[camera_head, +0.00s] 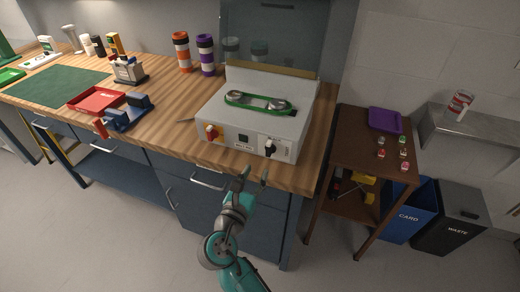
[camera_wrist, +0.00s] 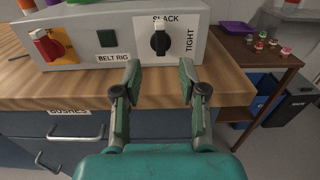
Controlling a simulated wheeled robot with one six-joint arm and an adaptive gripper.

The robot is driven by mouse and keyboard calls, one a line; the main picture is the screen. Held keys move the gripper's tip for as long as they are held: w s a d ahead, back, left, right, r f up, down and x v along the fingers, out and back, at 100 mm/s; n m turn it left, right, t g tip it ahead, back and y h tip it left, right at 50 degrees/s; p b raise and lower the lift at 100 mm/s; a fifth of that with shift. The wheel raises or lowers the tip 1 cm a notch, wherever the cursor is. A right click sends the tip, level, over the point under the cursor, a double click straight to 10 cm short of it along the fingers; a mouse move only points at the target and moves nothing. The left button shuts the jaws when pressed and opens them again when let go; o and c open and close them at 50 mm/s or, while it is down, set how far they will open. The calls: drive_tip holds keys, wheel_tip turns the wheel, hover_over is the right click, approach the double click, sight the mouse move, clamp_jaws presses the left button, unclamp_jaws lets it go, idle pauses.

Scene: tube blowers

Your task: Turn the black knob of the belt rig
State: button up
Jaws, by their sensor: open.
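The belt rig (camera_head: 250,117) is a grey box with a green belt on top, standing at the right end of the wooden bench. Its black knob (camera_head: 269,147) is on the right of the front panel. In the wrist view the black knob (camera_wrist: 160,41) has a white mark pointing up towards "SLACK", with "TIGHT" at its right. My gripper (camera_head: 256,172) is open and empty in front of the panel. In the wrist view its fingertips (camera_wrist: 160,68) are spread below and to either side of the knob, apart from it.
A red switch on yellow (camera_wrist: 48,44) and a dark square button (camera_wrist: 106,39) share the panel. The bench edge (camera_wrist: 150,95) lies below the fingers. A brown side table (camera_head: 350,150) stands at the right, with blue and black bins beyond.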

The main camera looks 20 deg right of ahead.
sight(268, 150)
drive_tip(key=x, duration=1)
drive_tip(key=shift+w+d, duration=0.15)
clamp_jaws()
